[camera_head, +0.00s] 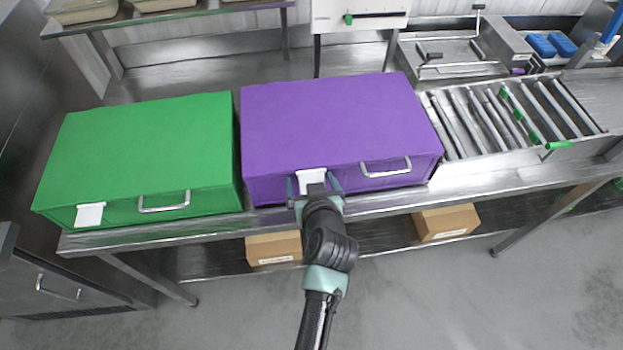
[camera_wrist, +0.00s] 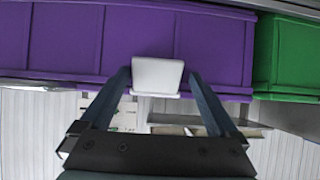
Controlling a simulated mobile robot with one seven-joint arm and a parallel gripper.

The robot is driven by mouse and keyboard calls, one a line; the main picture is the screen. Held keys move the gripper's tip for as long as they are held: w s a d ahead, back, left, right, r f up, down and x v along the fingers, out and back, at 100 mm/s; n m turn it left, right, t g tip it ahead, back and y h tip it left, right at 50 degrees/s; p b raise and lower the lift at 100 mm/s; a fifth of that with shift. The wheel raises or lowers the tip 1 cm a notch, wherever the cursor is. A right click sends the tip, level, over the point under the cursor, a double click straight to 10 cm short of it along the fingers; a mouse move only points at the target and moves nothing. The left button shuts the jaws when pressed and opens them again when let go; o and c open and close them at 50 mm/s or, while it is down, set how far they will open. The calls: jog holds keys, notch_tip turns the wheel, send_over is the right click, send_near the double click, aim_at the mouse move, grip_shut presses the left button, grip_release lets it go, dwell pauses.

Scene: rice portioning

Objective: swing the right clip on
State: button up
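The purple box (camera_head: 330,130) stands closed on the steel counter, with a metal handle (camera_head: 386,169) on its front. A white tab (camera_head: 311,177) sits on its front left of the handle; I take it for a clip, but cannot tell its latch state. My gripper (camera_head: 313,186) is at this tab, fingers open on either side of it. In the wrist view, the white tab (camera_wrist: 157,73) lies between the two spread fingertips, and I see a gap beside at least the right finger. The purple box (camera_wrist: 205,45) fills the upper part. No other tab shows on the purple box.
A closed green box (camera_head: 140,150) with a white tab (camera_head: 89,215) and handle stands close on the left. A roller conveyor (camera_head: 510,115) lies to the right. Cardboard boxes (camera_head: 446,222) sit on the lower shelf. The floor in front is clear.

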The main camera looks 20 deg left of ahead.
jog(key=d+f+p+v, duration=0.1)
jog(key=p+v, duration=0.2)
jog(key=v, duration=0.7)
jog(key=b+x, duration=0.5)
jog(key=x, duration=0.3)
jog(key=shift+a+f, duration=0.25)
jog(key=shift+f, duration=0.1)
jog(key=c, duration=0.7)
